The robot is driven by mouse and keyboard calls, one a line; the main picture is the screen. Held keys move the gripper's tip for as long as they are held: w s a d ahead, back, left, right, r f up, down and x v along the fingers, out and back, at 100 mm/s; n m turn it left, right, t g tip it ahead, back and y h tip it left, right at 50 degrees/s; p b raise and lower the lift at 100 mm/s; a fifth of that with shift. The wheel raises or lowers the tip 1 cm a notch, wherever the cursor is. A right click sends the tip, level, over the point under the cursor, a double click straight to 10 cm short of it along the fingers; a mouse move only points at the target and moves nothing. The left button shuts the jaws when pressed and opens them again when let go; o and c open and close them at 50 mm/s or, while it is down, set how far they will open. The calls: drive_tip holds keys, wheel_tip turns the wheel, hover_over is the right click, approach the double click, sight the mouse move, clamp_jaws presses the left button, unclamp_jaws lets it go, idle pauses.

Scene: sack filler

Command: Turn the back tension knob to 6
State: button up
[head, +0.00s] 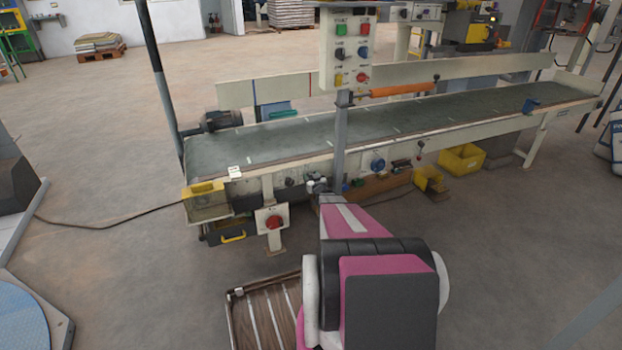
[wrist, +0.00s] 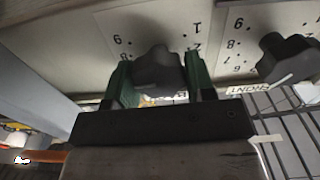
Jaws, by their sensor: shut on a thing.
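In the wrist view the two green fingers of my gripper (wrist: 158,82) stand on either side of a dark lobed knob (wrist: 157,68) on a pale dial plate and are shut on it. Printed numbers show around this knob; its pointer mark and its name label are not visible. A second dark knob (wrist: 287,58) with a white pointer line is to the right, apart from my gripper, with a label beside it that seems to read FRONT, upside down. In the head view my gripper (head: 318,187) is at the near side of the conveyor frame; the held knob cannot be made out there.
The long conveyor (head: 300,138) runs across the head view. A control post with a button panel (head: 347,50) rises just beyond my gripper. Wire bars (wrist: 285,125) are close on the wrist view's right.

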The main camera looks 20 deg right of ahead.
drive_tip(key=n, duration=0.6)
drive_tip(key=shift+a, duration=0.15)
drive_tip(key=n, duration=0.5)
drive_tip(key=shift+f, duration=0.1)
drive_tip(key=shift+n, duration=0.3)
drive_tip(key=o, duration=0.9)
drive_tip(key=shift+s, duration=0.15)
drive_tip(key=s, duration=1)
drive_tip(key=shift+s, duration=0.3)
